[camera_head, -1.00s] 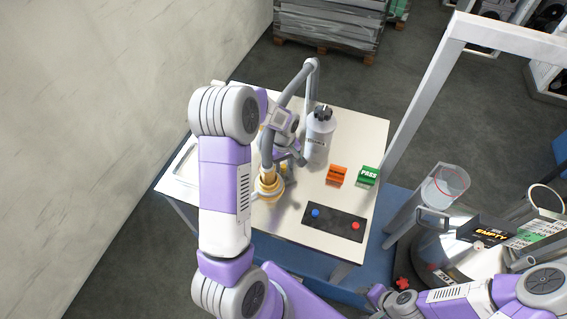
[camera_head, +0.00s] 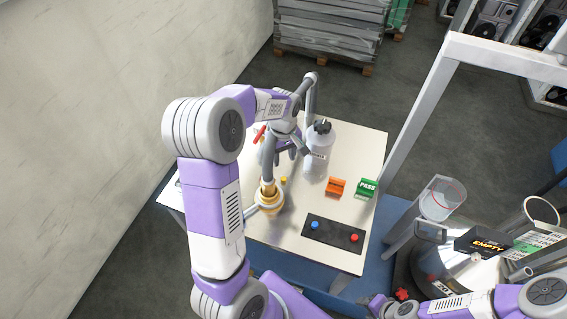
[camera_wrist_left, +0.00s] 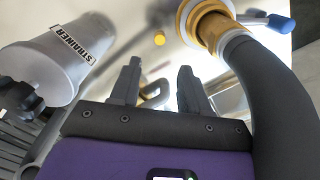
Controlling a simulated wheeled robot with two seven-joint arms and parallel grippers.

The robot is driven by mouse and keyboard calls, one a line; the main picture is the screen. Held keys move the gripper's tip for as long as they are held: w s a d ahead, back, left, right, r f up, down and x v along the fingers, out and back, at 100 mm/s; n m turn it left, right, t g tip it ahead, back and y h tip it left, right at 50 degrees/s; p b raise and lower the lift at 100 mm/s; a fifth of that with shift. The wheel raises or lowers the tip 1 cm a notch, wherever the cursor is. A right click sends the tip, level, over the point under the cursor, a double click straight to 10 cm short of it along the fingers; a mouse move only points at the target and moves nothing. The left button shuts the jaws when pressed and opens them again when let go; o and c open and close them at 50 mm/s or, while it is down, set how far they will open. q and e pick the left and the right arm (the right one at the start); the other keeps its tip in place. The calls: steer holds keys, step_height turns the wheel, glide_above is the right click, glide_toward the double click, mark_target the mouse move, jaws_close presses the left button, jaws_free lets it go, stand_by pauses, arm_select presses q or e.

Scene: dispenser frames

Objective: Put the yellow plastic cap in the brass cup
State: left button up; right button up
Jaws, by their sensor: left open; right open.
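The yellow plastic cap (camera_head: 284,180) lies on the pale tabletop; the left wrist view shows it as a small yellow disc (camera_wrist_left: 160,38) beyond my fingers. The brass cup (camera_head: 269,203) stands just left of and nearer than the cap, under the end of a grey bent tube; it shows at the top of the left wrist view (camera_wrist_left: 190,17), partly cut off. My left gripper (camera_head: 290,151) is open and empty, above the table on the far side of the cap and apart from it. My right forearm shows at lower right, but I cannot make out its gripper.
Orange (camera_head: 336,187) and green PASS (camera_head: 367,188) blocks and a black button panel (camera_head: 334,233) sit to the right. A red-handled item (camera_head: 259,134) lies at the back left.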

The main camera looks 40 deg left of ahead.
arm_select(q)
steer(key=shift+r, duration=0.4)
steer(key=shift+c, duration=1.1)
steer(key=b, duration=0.6)
glide_above(284, 178)
steer(key=f, duration=0.4)
steer(key=shift+s+d+f, duration=0.3)
steer(key=shift+s+f, duration=0.05)
steer(key=shift+s, duration=0.05)
steer(key=shift+f, duration=1.1)
steer(key=f, duration=0.1)
steer(key=f+b, duration=0.1)
steer(key=f, duration=0.3)
steer(key=shift+w+a+f+b, duration=0.15)
steer(key=shift+w+a+b, duration=0.15)
steer(key=shift+b, duration=0.1)
jaws_close()
